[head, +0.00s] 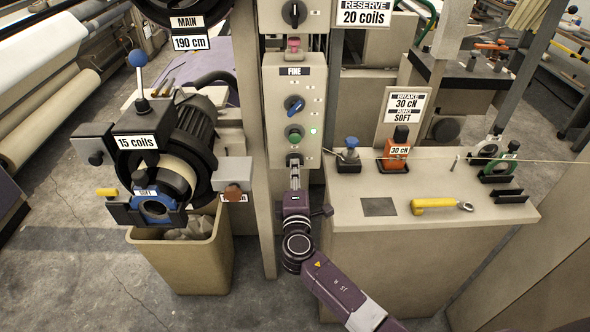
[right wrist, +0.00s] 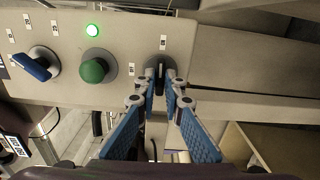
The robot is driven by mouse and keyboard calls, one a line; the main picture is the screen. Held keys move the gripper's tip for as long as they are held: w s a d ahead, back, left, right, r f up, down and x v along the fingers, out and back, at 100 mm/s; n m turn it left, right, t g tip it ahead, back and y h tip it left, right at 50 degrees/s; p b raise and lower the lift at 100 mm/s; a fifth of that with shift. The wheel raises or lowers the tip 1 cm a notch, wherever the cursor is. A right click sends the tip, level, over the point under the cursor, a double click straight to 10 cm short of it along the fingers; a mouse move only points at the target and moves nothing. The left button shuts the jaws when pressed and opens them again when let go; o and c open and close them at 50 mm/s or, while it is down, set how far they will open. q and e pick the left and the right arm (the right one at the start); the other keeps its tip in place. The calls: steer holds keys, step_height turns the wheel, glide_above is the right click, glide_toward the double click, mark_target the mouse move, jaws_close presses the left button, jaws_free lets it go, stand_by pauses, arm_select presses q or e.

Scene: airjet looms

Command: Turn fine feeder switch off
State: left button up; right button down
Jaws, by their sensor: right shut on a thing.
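The fine feeder panel (head: 312,87) is a beige box labelled FINE in the middle of the head view. It carries a blue selector knob (head: 294,105), a green button (head: 294,133) and a lit green lamp (head: 313,131). At its lower end is a black rotary switch (right wrist: 160,64), mostly hidden by my gripper in the head view. My right gripper (head: 294,168) reaches up to this switch from below. In the right wrist view, its fingertips (right wrist: 160,80) are shut on the switch handle, one on each side. My left gripper is not in view.
The green button (right wrist: 94,69) and blue knob (right wrist: 37,66) sit close beside the switch. Right is a table (head: 430,225) with a yellow-handled tool (head: 436,206). Left are the feeder drum (head: 180,165) and a bin (head: 190,262). Another panel (head: 291,15) is above.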

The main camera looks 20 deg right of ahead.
steer(key=shift+n+p, duration=3.25)
steer(key=shift+n, duration=5.45)
steer(key=c, duration=2)
jaws_free()
steer(key=shift+c, duration=0.2)
steer(key=v, duration=1.2)
steer(key=shift+f, duration=0.1)
